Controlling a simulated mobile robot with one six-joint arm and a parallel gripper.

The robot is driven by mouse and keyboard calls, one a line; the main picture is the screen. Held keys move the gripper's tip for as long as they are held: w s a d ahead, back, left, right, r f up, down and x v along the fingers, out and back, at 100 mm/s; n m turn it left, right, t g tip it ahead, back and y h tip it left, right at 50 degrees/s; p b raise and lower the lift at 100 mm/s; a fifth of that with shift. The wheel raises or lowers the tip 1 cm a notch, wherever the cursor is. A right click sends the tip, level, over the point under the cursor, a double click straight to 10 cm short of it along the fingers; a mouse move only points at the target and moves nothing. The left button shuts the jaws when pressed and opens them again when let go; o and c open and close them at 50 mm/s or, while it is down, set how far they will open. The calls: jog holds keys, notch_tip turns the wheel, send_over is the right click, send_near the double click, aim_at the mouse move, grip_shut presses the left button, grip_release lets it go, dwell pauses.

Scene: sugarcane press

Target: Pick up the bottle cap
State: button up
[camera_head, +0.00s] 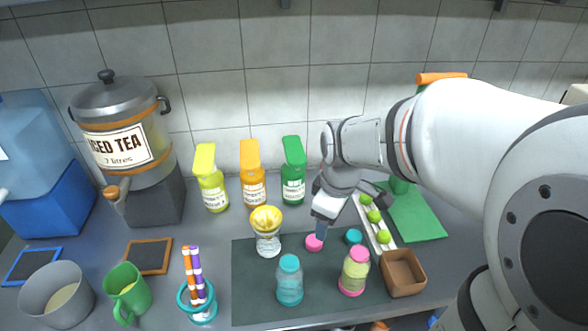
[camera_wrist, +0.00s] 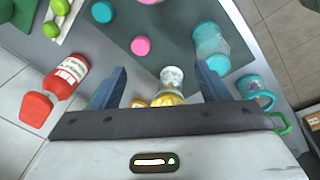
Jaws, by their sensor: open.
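Two loose bottle caps lie on the dark mat (camera_head: 255,300). The pink cap (camera_head: 314,242) is left of the teal cap (camera_head: 353,237) in the head view. The wrist view also shows the pink cap (camera_wrist: 140,46) and the teal cap (camera_wrist: 102,12). My gripper (camera_head: 322,226) is above and behind the pink cap in the head view, with its fingers pointing down. In the wrist view my gripper (camera_wrist: 160,80) has its blue fingers wide apart with nothing gripped. The pink cap shows beyond the fingertips, apart from them.
A glass with a yellow juicer top (camera_head: 267,235) stands left of the pink cap. A teal bottle (camera_head: 290,283) and a yellow-green bottle with a pink lid (camera_head: 354,272) stand in front. A red bottle (camera_wrist: 66,78) stands by the left finger in the wrist view.

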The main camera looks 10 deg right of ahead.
jog(key=w+f+n, duration=0.5)
jog(key=w+n, duration=0.1)
jog(key=n, duration=0.1)
jog(key=n+g, duration=0.2)
jog(key=n, duration=0.7)
send_over(314, 240)
jog(key=f, duration=0.8)
jog(key=shift+w+d+f+p, duration=0.15)
jog(key=shift+w+f+p, duration=0.15)
jog(key=shift+p, duration=0.1)
jog(key=shift+f+n, duration=0.5)
jog(key=shift+f, duration=0.15)
jog(key=f, duration=0.2)
jog(key=f+p, duration=0.1)
jog(key=f, duration=0.4)
jog(key=shift+s+f, duration=0.1)
jog(key=shift+s, duration=0.2)
jog(key=shift+c, duration=0.4)
jog(key=c, duration=1)
